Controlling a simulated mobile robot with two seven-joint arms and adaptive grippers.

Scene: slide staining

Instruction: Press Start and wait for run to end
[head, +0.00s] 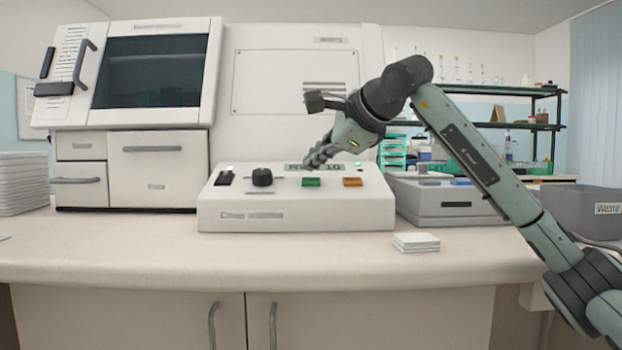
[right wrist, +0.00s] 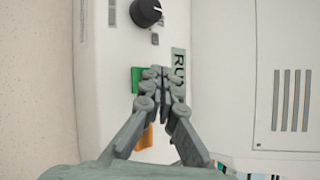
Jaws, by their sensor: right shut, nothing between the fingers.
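The white control box (head: 295,215) stands on the bench with a green button (head: 311,182), an orange button (head: 352,182) and a black knob (head: 262,177) on its sloped top. A small display (head: 293,167) behind the buttons begins with "RU"; the rest is partly hidden by my gripper. My right gripper (head: 314,160) is shut and empty, above and behind the green button. In the right wrist view its fingertips (right wrist: 158,73) overlap the edge of the green button (right wrist: 136,80); I cannot tell whether they touch. My left gripper is not in view.
A white stainer with a dark window (head: 152,72) stands at the left. A grey device (head: 445,200) and a grey waste bin (head: 585,210) are at the right. The front bench strip is otherwise mostly clear.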

